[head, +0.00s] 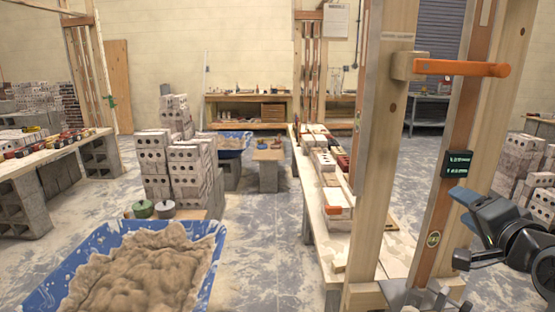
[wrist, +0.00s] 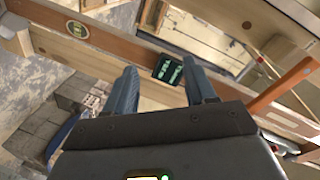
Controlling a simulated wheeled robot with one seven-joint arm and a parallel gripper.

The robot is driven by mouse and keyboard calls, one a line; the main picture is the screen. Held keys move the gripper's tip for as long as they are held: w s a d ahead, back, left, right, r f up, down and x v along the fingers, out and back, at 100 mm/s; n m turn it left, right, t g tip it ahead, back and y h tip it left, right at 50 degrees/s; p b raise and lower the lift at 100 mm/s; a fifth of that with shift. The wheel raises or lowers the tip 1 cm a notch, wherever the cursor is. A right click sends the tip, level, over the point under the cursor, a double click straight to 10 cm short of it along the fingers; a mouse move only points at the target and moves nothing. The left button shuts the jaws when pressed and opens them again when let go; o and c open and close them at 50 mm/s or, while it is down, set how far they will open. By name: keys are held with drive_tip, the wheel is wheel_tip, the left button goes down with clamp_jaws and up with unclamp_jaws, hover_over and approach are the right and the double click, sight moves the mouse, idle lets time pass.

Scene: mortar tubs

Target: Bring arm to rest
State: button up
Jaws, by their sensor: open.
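My gripper (wrist: 160,85) shows in the wrist view with its two blue-grey fingers spread apart and nothing between them. In the head view my gripper (head: 462,208) is at the right, its fingers pointing left toward an upright wooden post. A brown level (wrist: 110,57) with a small dark display (wrist: 168,69) lies beyond the fingertips in the wrist view. The level (head: 453,170) stands upright along the wooden post in the head view. I cannot tell the exact gap between the fingers and the level.
An orange bar clamp (head: 460,68) sticks out from the wooden post (head: 385,150). A blue mortar tub (head: 205,262) stands at the lower left. A bench with bricks (head: 310,185) is behind the post. Brick stacks (head: 180,175) stand left of centre. Floor (head: 265,255) is clear between tub and bench.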

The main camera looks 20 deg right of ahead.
drive_tip(key=s+a+f+n+y, duration=0.2)
drive_tip(key=s+a+f+n, duration=0.7)
drive_tip(key=s+a+f, duration=0.65)
drive_tip(key=s+a+n+y, duration=0.1)
drive_tip(key=s+a+n, duration=0.1)
drive_tip(key=s, duration=0.4)
drive_tip(key=s+a+r+n+y, duration=0.1)
drive_tip(key=s+a+n, duration=0.1)
drive_tip(key=s+a, duration=0.3)
drive_tip(key=s+a+n+y, duration=0.1)
drive_tip(key=s+a, duration=0.3)
drive_tip(key=s, duration=0.4)
drive_tip(key=shift+s+r+n+g+y, duration=0.2)
drive_tip(key=shift+s+n+g+y, duration=0.15)
drive_tip(key=shift+n, duration=0.45)
